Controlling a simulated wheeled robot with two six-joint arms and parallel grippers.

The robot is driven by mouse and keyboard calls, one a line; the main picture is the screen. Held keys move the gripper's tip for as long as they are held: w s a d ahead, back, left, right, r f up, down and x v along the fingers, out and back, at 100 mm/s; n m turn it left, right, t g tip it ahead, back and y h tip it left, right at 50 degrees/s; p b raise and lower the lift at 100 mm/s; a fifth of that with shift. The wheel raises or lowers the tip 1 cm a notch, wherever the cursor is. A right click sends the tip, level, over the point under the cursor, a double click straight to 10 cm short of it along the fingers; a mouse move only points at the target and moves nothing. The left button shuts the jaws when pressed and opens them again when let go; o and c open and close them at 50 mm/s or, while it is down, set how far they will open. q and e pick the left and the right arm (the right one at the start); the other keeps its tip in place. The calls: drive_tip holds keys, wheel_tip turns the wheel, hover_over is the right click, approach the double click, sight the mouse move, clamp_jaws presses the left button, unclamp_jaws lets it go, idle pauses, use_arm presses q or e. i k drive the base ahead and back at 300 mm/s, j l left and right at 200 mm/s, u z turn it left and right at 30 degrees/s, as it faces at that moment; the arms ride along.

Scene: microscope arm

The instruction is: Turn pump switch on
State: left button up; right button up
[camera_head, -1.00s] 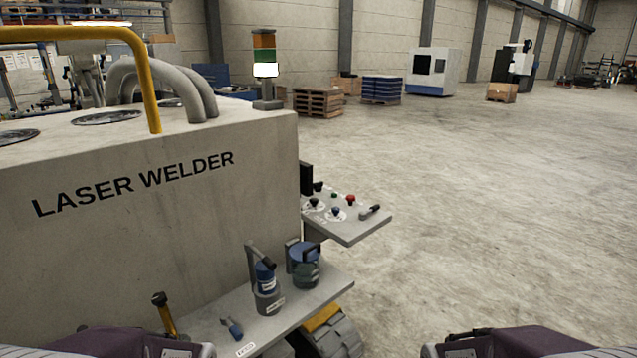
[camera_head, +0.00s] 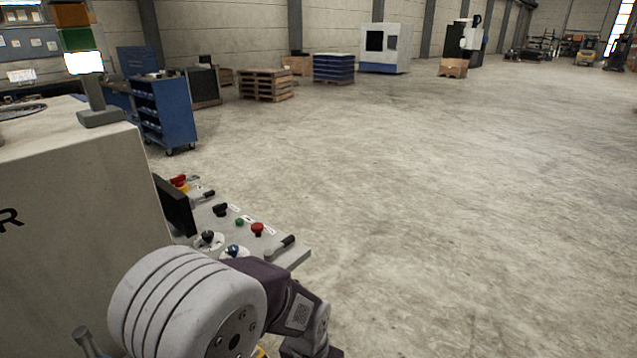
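A grey control panel (camera_head: 226,207) juts from the right side of the machine at the lower left. It carries a black rotary switch (camera_head: 220,210), a green button (camera_head: 240,222), a red button (camera_head: 257,229), a lever with a dark handle (camera_head: 281,243), and dark and blue knobs (camera_head: 233,251) near its front. I cannot tell which control is the pump switch; the labels are too small to read. One of my arms is raised in front of the panel's near edge and hides part of it. Neither gripper's fingers show.
The large grey machine body (camera_head: 80,220) fills the left, with a signal light tower (camera_head: 84,62) on top. A black screen (camera_head: 174,205) stands at the panel's left edge. A blue cart (camera_head: 165,112) is behind. The concrete floor (camera_head: 430,200) to the right is clear.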

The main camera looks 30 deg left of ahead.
sight(220, 210)
drive_tip(key=i+l+z, duration=0.1)
drive_tip(key=i+z, duration=0.15)
drive_tip(key=i, duration=1.4)
drive_tip(key=i+j+u, duration=0.1)
drive_tip(key=i+u, duration=0.15)
drive_tip(key=u, duration=0.15)
drive_tip(key=i+u, duration=0.25)
drive_tip(key=u, duration=0.15)
drive_tip(key=i+u, duration=0.25)
drive_tip(key=u, duration=0.15)
drive_tip(key=i+l+u, duration=0.2)
drive_tip(key=u, duration=0.25)
